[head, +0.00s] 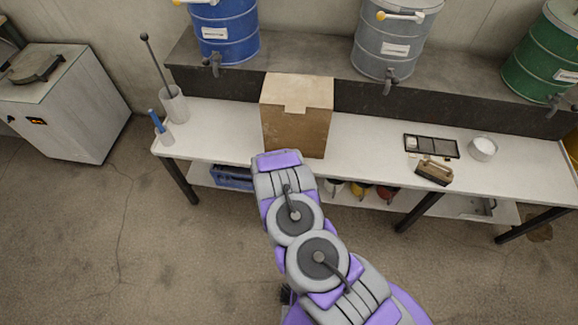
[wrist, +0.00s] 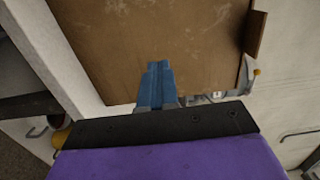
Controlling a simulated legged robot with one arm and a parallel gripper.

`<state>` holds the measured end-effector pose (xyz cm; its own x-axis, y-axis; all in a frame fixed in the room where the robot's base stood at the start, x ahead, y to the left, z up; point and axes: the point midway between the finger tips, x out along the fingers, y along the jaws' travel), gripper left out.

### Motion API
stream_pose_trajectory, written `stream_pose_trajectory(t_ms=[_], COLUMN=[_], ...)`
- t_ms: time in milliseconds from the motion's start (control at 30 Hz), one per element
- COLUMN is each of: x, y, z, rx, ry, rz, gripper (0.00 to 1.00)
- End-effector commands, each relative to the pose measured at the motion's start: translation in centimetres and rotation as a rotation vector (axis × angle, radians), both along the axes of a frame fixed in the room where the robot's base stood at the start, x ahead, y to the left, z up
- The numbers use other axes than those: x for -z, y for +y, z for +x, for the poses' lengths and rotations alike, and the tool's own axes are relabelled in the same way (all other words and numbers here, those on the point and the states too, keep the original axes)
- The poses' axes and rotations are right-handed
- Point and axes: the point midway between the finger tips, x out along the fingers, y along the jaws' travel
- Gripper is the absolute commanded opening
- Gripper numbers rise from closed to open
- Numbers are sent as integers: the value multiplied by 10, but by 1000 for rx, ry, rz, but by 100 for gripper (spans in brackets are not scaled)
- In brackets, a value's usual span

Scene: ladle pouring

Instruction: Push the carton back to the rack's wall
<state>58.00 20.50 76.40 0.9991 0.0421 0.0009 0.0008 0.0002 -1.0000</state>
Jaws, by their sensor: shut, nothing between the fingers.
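The brown carton (head: 297,130) stands upright on the white table, in front of the dark wall of the rack (head: 350,98). Its body hides the table behind it, so I cannot tell whether it touches that wall. In the wrist view the carton's brown face (wrist: 160,45) fills the upper middle. My gripper (wrist: 158,68) shows there as two blue fingers, shut together and empty, in front of the carton's face. I cannot tell whether the fingertips touch it. In the head view my arm reaches toward the carton's front and hides the gripper.
Blue (head: 224,32), grey (head: 392,45) and green (head: 545,60) drums with taps stand on the rack. A white holder (head: 173,105) stands left of the carton. A dark tray (head: 431,146), a white bowl (head: 482,149) and a brush-like block (head: 434,172) lie to the right.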

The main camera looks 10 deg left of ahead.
Motion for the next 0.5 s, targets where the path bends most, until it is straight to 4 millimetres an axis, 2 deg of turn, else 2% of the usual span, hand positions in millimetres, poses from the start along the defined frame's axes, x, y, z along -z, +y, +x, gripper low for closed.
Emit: stream_pose_trajectory(t_ms=[100, 300, 500], x=[-1, 0, 0], y=[1, 3, 5], z=[25, 61, 82], rx=[0, 1, 0], ry=[-6, -3, -1], rz=[1, 0, -1], gripper=[0, 0, 0])
